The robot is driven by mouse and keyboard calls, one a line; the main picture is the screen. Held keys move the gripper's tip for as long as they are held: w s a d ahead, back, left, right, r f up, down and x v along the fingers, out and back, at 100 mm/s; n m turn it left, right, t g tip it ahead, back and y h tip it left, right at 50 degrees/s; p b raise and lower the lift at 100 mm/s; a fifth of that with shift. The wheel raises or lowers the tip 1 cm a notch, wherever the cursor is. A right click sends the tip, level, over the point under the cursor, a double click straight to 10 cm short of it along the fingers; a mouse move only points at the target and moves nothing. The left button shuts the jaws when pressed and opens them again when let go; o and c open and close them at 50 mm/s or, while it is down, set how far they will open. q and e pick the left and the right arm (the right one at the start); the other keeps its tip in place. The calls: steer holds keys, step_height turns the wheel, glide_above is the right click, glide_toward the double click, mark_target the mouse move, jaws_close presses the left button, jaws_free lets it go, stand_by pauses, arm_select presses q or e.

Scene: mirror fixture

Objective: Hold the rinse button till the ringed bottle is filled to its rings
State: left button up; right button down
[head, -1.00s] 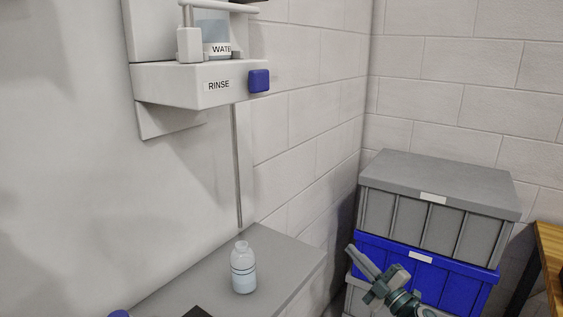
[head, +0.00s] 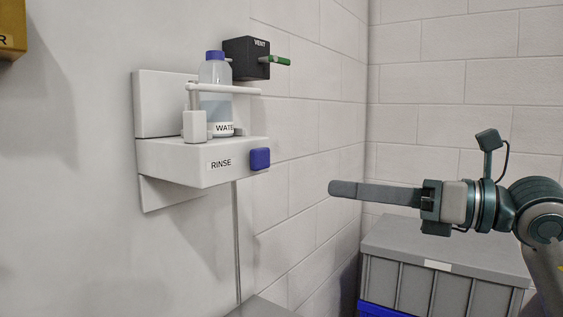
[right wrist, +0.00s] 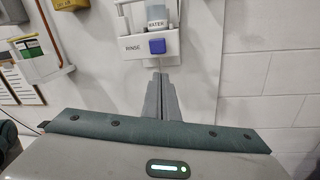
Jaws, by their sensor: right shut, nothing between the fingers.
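The blue rinse button (head: 260,159) sits on the right end of the white shelf unit marked RINSE (head: 210,175), on the left wall. It also shows in the right wrist view (right wrist: 157,46), straight beyond my fingertips. A water bottle with a blue cap (head: 215,75) stands on that unit, behind a white rail. My right gripper (head: 333,189) is shut and empty, pointing left, to the right of the button and a little lower, apart from it. In the right wrist view its closed fingers (right wrist: 160,78) point at the unit. The ringed bottle and my left gripper are out of view.
A black box marked VENT (head: 247,58) with a green handle (head: 279,61) is on the wall above and right of the unit. A grey lidded crate (head: 440,250) stands below my right arm. The space between my fingertips and the button looks clear.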

steer(key=s+r+t, duration=0.1)
steer(key=s, duration=0.1)
steer(key=s+d+r+n+t+h, duration=0.1)
steer(key=s+r, duration=0.1)
steer(key=shift+d+r, duration=0.1)
steer(key=shift+r, duration=0.05)
steer(key=shift+w, duration=0.15)
steer(key=p, duration=0.8)
glide_toward(264, 161)
steer(key=x, duration=0.5)
steer(key=shift+r, duration=0.25)
steer(key=shift+w+a+f, duration=0.15)
steer(key=shift+w+a, duration=0.2)
steer(key=shift+a, duration=0.25)
